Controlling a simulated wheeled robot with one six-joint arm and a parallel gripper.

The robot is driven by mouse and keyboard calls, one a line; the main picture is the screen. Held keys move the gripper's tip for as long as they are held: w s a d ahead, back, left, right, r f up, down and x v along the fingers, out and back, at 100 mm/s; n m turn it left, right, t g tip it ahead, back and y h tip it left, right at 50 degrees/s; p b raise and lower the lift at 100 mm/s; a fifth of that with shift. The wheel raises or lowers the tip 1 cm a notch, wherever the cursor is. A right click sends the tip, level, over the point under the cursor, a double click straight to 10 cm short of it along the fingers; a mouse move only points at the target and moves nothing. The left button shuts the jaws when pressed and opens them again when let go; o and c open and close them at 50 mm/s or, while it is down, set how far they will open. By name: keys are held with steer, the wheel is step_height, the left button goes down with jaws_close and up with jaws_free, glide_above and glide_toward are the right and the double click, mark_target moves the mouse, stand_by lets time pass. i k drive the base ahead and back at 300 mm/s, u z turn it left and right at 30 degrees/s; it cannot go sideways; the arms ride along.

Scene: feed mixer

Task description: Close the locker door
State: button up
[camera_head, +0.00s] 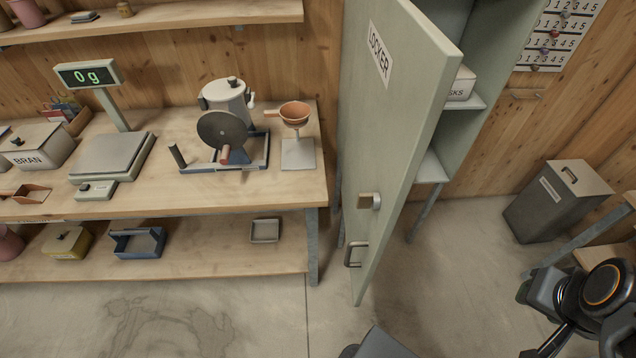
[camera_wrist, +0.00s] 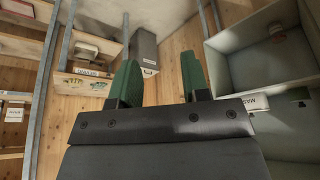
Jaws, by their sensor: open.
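The grey-green locker door (camera_head: 390,130) with a LOCKER label stands wide open in the head view, swung out towards me. A small tan and grey latch (camera_head: 369,201) and a metal pull handle (camera_head: 355,254) are on its labelled face, near its free edge. The locker (camera_head: 477,118) behind it is open, with shelves and a white box (camera_head: 462,85) inside. The locker's inside also shows at the right of the wrist view (camera_wrist: 265,90). My gripper (camera_wrist: 160,62) has two green fingers spread apart with nothing between them. The door is not clearly visible in the wrist view.
A workbench (camera_head: 230,190) with a scale (camera_head: 112,157), a grinder (camera_head: 228,115) and an orange funnel (camera_head: 295,113) stands left of the door. A grey bin (camera_head: 557,200) stands right of the locker. The floor (camera_head: 450,270) between door and bin is clear. My arm shows at lower right.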

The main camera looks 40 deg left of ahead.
mark_target(405, 70)
steer(key=u, duration=1.3)
steer(key=k, duration=1.1)
steer(key=u, duration=1.25)
steer(key=i, duration=1.05)
steer(key=u, duration=0.1)
